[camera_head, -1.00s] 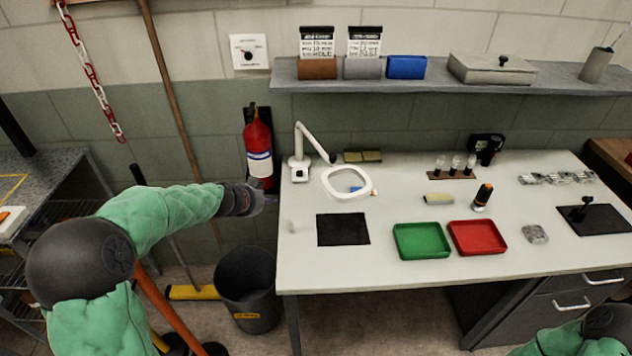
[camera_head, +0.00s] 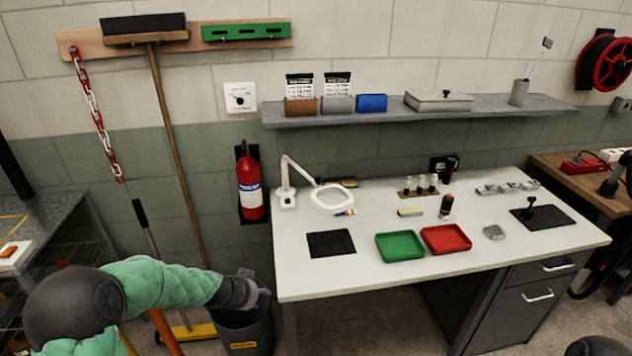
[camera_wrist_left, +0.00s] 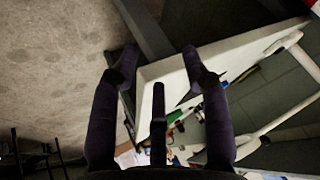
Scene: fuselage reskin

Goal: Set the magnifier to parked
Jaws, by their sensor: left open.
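The magnifier (camera_head: 332,197) is a white ring lens on a jointed arm. Its base stands at the back left corner of the white bench, and the ring hangs over the bench top. In the left wrist view a white arm-like part (camera_wrist_left: 282,118) shows at the right; I cannot tell for sure that it is the magnifier. My left gripper (camera_head: 262,295) is left of the bench, in front of the bin, well apart from the magnifier. Its dark fingers (camera_wrist_left: 158,75) are spread and empty in the left wrist view. My right gripper is not in view.
The white bench (camera_head: 300,275) holds a black mat (camera_head: 331,243), a green tray (camera_head: 400,246) and a red tray (camera_head: 446,239). A fire extinguisher (camera_head: 250,184) hangs on the wall left of it. A bin (camera_head: 245,335) stands below my left gripper. A shelf (camera_head: 410,110) runs above.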

